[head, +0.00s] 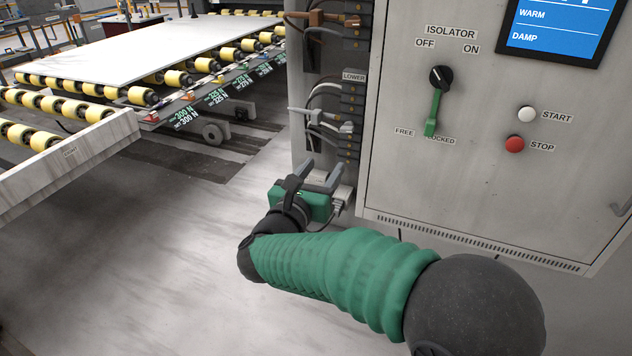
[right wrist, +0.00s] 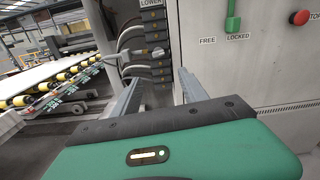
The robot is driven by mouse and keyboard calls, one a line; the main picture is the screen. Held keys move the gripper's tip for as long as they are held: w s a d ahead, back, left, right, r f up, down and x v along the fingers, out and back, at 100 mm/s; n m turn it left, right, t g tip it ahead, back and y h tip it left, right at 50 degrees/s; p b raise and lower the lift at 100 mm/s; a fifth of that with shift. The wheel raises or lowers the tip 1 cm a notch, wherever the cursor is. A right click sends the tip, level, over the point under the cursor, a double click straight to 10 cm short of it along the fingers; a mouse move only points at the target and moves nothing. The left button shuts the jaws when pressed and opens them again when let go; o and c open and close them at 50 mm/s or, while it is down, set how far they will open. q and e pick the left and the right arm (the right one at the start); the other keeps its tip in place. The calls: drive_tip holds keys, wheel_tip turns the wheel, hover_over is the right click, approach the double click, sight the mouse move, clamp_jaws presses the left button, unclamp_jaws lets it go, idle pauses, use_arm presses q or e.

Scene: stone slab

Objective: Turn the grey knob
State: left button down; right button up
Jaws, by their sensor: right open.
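A grey T-shaped knob (head: 320,118) sticks out at the open left side of the cabinet, below the LOWER label; it also shows in the right wrist view (right wrist: 147,53). A dark rotary knob (head: 440,78) sits on the cabinet front under ISOLATOR, between OFF and ON. A green lever (head: 433,115) hangs below it, its lower end by FREE and LOCKED. My right gripper (head: 317,177) is open and empty, below the grey knob in the picture, its fingers pointing toward the cabinet's side. In the right wrist view, the grey knob shows beyond the fingers (right wrist: 158,82). My left gripper is out of view.
The cabinet (head: 400,180) fills the right, with a white START button (head: 526,114), a red STOP button (head: 514,144) and a screen (head: 560,28). A brown handle (head: 318,19) sits above the grey knob. A roller table (head: 140,50) stands left; floor between is clear.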

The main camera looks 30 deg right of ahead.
drive_tip(key=b+v, duration=0.2)
drive_tip(key=shift+s+a, duration=0.2)
drive_tip(key=shift+a, duration=0.15)
idle(0.4)
